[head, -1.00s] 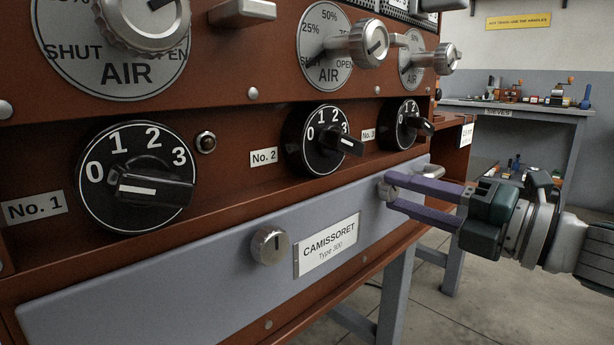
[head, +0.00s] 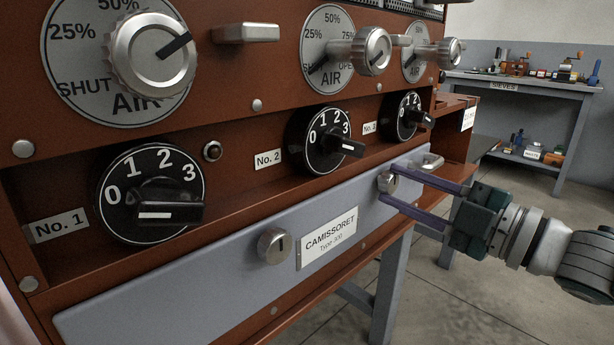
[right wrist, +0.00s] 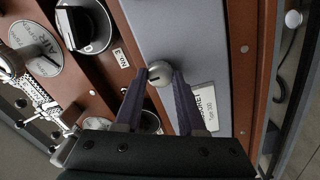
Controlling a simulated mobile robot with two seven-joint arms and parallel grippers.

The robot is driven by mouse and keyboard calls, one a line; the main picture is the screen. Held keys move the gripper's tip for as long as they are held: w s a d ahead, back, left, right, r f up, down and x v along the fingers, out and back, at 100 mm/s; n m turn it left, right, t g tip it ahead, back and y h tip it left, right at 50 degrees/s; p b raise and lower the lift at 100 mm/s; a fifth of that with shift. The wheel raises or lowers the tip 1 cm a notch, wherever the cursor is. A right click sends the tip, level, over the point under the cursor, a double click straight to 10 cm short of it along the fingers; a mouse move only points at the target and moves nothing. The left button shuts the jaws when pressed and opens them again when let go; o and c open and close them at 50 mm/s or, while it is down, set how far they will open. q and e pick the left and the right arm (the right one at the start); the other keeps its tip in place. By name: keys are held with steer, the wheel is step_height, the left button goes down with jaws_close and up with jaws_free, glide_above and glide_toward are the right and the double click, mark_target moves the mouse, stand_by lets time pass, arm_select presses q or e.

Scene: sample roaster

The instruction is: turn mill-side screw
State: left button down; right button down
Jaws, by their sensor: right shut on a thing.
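The grey panel (head: 150,295) with the CAMISSORET label has two round slotted metal screws. The right-hand one (head: 387,182), on the side of the bench with the hand mills, sits between the purple fingertips of my right gripper (head: 388,184). The right gripper is shut on this screw, one finger on either side. The right wrist view shows the screw head (right wrist: 159,74) between the fingertips, with a dark slot across its face. The left-hand screw (head: 274,245) stands free, its slot about upright. My left gripper is not in view.
Above the panel are black numbered knobs (head: 150,195) and metal AIR knobs (head: 152,55) on the brown housing. A SIEVES bench (head: 520,83) stands behind. Floor is clear at right.

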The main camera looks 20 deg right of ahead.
steer(key=shift+m, duration=0.3)
steer(key=c, duration=0.5)
jaws_free()
steer(key=shift+s, duration=0.25)
steer(key=p+v, duration=0.2)
steer(key=v, duration=0.7)
steer(key=shift+s, duration=0.2)
steer(key=shift+d, duration=0.1)
